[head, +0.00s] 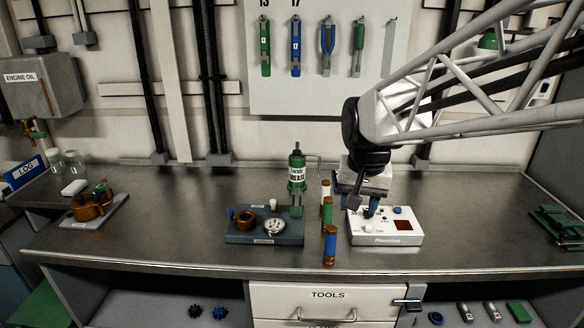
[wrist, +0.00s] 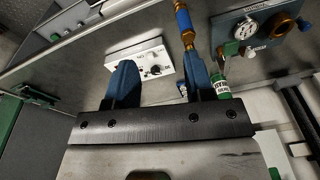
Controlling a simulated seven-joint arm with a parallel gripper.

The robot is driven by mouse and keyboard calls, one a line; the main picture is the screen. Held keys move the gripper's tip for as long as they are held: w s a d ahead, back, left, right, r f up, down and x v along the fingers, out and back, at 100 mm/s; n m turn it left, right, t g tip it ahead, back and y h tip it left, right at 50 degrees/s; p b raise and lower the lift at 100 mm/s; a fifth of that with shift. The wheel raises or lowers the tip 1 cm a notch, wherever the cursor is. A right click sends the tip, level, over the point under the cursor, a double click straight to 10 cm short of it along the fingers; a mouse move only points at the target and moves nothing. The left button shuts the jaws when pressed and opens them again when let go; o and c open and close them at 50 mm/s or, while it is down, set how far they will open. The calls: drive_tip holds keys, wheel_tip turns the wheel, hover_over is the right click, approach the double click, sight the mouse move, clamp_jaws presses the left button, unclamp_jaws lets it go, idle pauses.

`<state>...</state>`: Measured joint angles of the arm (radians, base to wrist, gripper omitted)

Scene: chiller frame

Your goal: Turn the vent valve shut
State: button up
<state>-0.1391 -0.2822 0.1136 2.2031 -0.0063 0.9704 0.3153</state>
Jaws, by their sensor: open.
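My gripper (head: 360,200) hangs over the white box (head: 385,238) on the bench. In the wrist view its two blue fingers (wrist: 162,75) are apart with nothing between them. The white box has a dark knob, which shows in the wrist view, and small buttons. The block also shows at the top right of the wrist view (wrist: 262,38). The labels are too small to read, so I cannot tell which part is the vent valve.
Upright cylinders with coloured bands (head: 330,246) stand between the block and the box. A green grease can (head: 297,172) stands behind the block. Copper-coloured fittings (head: 84,210) sit on a grey plate at far left. The bench front (head: 180,255) is clear.

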drive_tip(key=w+a+f+m, duration=0.1)
drive_tip(key=w+a+f, duration=0.1)
drive_tip(key=w+a, duration=0.4)
drive_tip(key=w+a+f, duration=0.1)
drive_tip(key=w+a, duration=0.3)
drive_tip(key=w, duration=0.5)
drive_tip(key=m+g, duration=0.2)
hover_over(273, 201)
wheel_tip(273, 201, down, 7)
drive_tip(key=shift+f, duration=3.9)
drive_tip(key=shift+n, duration=0.3)
clamp_jaws()
